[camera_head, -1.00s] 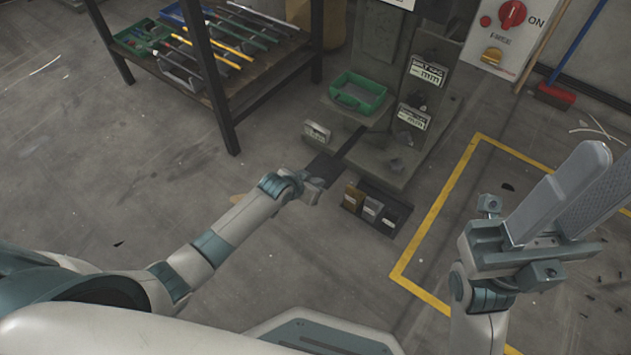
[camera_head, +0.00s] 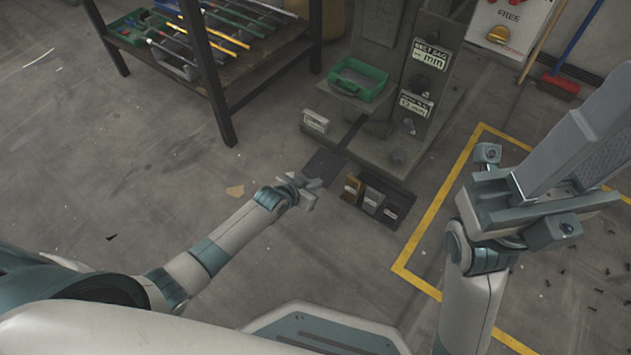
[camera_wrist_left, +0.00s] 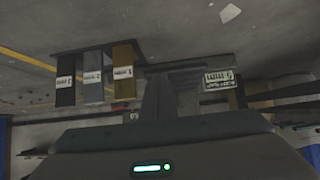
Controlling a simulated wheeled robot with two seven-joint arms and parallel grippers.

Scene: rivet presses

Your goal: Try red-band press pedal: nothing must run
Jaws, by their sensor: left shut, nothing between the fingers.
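The press (camera_head: 385,120) is a dark grey-green machine at top centre with white label plates. I cannot make out a red band on it. Its pedal (camera_head: 325,166) is a dark flat plate on the floor at the end of a bar. My left gripper (camera_head: 306,190) is shut and empty, at the plate's near edge; I cannot tell whether it touches. In the left wrist view, the left gripper (camera_wrist_left: 158,100) points toward the press foot. My right gripper (camera_head: 575,150) is raised at the right, large and close to the camera; its jaw gap is unclear.
Small labelled bins (camera_head: 372,201) stand right of the pedal. A green tray (camera_head: 357,80) sits on the press. A tool bench (camera_head: 228,85) stands upper left. A yellow floor line (camera_head: 440,200) runs on the right. A red broom (camera_head: 560,84) leans behind.

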